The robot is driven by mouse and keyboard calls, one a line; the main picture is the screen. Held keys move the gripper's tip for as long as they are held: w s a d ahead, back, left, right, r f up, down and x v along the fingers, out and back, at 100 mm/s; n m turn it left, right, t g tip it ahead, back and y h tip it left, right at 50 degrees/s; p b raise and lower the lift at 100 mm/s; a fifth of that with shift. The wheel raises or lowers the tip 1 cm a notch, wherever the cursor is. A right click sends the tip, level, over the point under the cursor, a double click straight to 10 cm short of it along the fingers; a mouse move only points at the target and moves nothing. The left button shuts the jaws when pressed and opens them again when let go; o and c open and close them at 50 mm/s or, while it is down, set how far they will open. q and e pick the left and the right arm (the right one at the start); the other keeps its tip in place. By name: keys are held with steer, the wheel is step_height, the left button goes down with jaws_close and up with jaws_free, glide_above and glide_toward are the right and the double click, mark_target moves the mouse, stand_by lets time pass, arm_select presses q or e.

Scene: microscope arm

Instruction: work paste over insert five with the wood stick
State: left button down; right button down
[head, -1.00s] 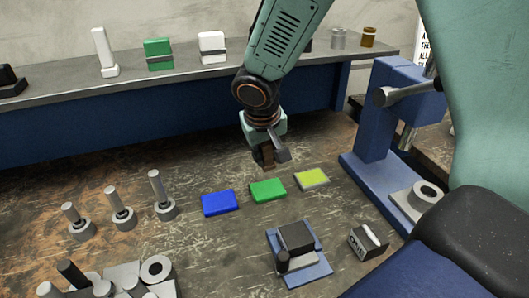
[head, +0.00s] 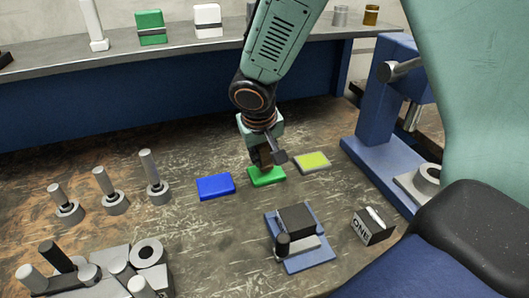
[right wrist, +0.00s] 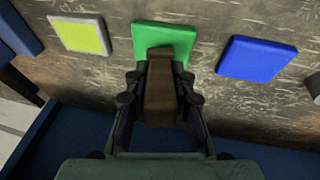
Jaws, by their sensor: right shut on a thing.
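My right gripper (head: 262,155) points down at the green pad (head: 270,177) on the bench. In the right wrist view, its fingers (right wrist: 160,90) are shut on a brown wood stick (right wrist: 160,85). The stick's far end overlaps the green pad (right wrist: 172,32); I cannot tell whether they touch. Several upright grey pins in round collars (head: 113,203) stand at the left. A grey block with several cylinders (head: 85,275) lies at the lower left. I see no number that marks insert five and no clear paste. My left gripper is not in view.
A blue pad (head: 215,186) and a yellow pad with a grey rim (head: 313,162) flank the green one. A blue fixture (head: 302,248) and a small dark labelled box (head: 372,227) lie in front. A blue press (head: 378,130) stands at right. A shelf runs behind.

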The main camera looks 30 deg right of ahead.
steer(key=shift+s+d, duration=0.1)
steer(key=shift+d, duration=0.2)
steer(key=shift+a, duration=0.25)
steer(key=shift+d+f, duration=0.2)
steer(key=shift+a+f+b, duration=0.1)
steer(key=shift+a+b, duration=0.05)
steer(key=shift+b, duration=0.15)
steer(key=shift+f, duration=0.15)
stand_by(0.3)
steer(key=shift+f+b, duration=0.15)
steer(key=shift+b, duration=0.35)
stand_by(1.2)
